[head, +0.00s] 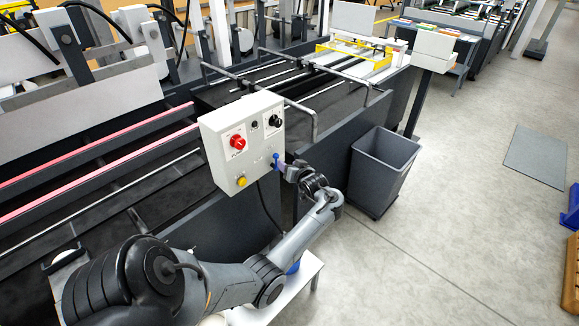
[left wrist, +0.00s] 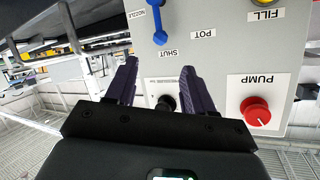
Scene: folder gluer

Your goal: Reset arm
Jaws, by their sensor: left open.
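A white control box (head: 243,140) stands beside the machine. On it are a red knob (head: 237,142), a black knob (head: 275,121), a yellow button (head: 241,181) and a blue lever (head: 276,160). My left gripper (head: 284,167) is at the box's right side, close to the blue lever. In the left wrist view the gripper (left wrist: 159,66) is open, with no object held. The panel appears upside down there, with the red PUMP knob (left wrist: 256,112) to the right and the blue lever (left wrist: 157,22) beyond the fingertips. A black knob (left wrist: 167,103) shows between the fingers. My right gripper is not in view.
A grey bin (head: 382,168) stands on the floor right of the box. A small white table (head: 300,285) is below my left forearm. The machine with pink rails (head: 100,175) fills the left side. Open floor (head: 440,230) lies to the right, with a grey mat (head: 537,157).

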